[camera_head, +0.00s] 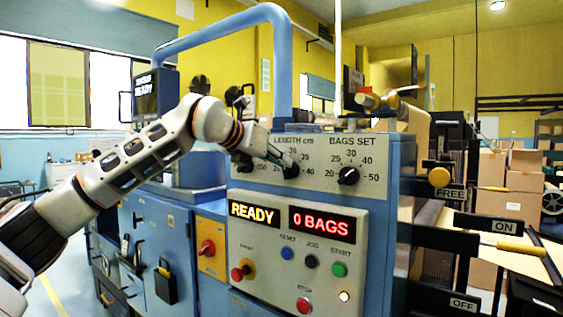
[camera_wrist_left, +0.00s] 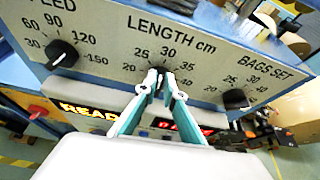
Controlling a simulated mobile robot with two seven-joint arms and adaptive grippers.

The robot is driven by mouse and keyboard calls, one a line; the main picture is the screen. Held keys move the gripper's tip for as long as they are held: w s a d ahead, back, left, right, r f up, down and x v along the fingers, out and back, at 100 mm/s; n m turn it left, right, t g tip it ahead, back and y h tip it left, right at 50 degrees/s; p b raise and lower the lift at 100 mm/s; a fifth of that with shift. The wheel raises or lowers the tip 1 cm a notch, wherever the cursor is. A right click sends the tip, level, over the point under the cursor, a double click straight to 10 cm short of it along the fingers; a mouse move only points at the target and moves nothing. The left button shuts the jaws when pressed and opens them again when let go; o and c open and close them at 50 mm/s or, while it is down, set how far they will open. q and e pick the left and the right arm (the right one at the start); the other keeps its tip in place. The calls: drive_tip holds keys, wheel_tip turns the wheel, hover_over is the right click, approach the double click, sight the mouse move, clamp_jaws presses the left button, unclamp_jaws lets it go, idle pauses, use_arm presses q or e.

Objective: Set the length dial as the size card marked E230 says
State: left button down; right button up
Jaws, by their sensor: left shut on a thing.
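The length dial (camera_head: 292,171) is a black knob on the pale panel under "LENGTH cm", with marks from 20 to 40. My left gripper (camera_head: 283,164) is at this dial, its fingers closed around the knob. In the left wrist view the fingertips (camera_wrist_left: 162,84) meet at the dial's place below the 30 mark. They hide most of the knob, so I cannot read its pointer. I cannot make out a size card marked E230 in either view. My right gripper is not in view.
The bags set dial (camera_head: 348,176) is right of the length dial. The feed dial (camera_wrist_left: 62,53) is to its left. Below are a READY display (camera_head: 254,211), a 0 BAGS display (camera_head: 321,221) and several push buttons. A blue tube (camera_head: 283,70) arches over the panel.

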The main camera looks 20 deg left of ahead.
use_arm(q)
drive_tip(key=shift+w+a+f+n+g+h, duration=0.15)
drive_tip(key=shift+a+n+h, duration=0.15)
drive_tip(key=shift+n+h, duration=0.45)
drive_tip(key=shift+w+a+f+n+g+h, duration=0.1)
drive_tip(key=shift+a+n+h, duration=0.25)
drive_tip(key=shift+n, duration=0.7)
drive_tip(key=shift+w+a+f+n+g+h, duration=0.1)
drive_tip(key=shift+a+f+n+h, duration=0.1)
drive_tip(key=shift+n+h, duration=0.6)
drive_tip(key=shift+p, duration=0.3)
drive_tip(key=c, duration=2.1)
unclamp_jaws()
drive_tip(key=shift+c, duration=0.2)
drive_tip(key=shift+s+a, duration=0.1)
drive_tip(key=v, duration=1.2)
